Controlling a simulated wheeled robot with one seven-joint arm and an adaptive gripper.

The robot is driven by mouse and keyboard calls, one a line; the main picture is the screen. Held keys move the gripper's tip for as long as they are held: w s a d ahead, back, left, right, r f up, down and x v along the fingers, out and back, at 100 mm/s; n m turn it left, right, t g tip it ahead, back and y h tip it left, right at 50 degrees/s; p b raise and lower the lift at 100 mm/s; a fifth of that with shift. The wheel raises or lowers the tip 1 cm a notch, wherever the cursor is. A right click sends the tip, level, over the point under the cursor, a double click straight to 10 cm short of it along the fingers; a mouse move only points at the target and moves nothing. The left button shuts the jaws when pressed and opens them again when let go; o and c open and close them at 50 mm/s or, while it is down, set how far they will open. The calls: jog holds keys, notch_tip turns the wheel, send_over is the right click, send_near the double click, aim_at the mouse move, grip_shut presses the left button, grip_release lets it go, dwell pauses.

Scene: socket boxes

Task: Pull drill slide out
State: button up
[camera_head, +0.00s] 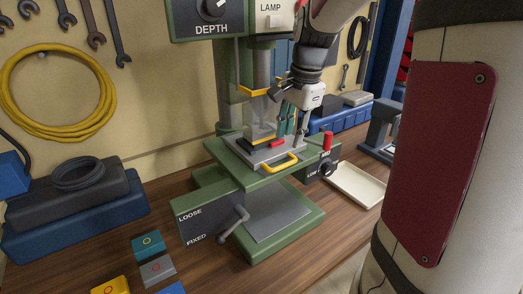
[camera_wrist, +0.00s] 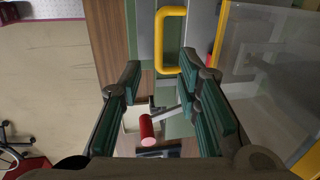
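The drill slide (camera_head: 245,157) is a grey plate on the green table of the drill press, with a yellow handle (camera_head: 283,164) at its front edge. The yellow handle also shows in the wrist view (camera_wrist: 184,42), ahead of the fingertips. My gripper (camera_head: 291,125) is above the right side of the slide, beside the clear guard (camera_head: 262,117). In the wrist view my gripper (camera_wrist: 162,82) has its two green-padded fingers apart with nothing held between them. The handle is near the fingertips but not between the pads. A red piece (camera_head: 277,143) lies on the slide.
A lever with a red knob (camera_head: 327,141) stands right of the slide; the knob shows in the wrist view (camera_wrist: 149,128). A LOOSE/FIXED panel with a crank (camera_head: 235,220) is at the front left. A cream tray (camera_head: 356,185) lies on the right. The space before the handle looks clear.

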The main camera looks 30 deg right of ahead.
aim_at(285, 164)
jog(key=f, duration=0.2)
jog(key=w+f, duration=0.1)
jog(key=f, duration=0.5)
jog(key=shift+w+f, duration=0.25)
jog(key=shift+c, duration=0.6)
grip_shut()
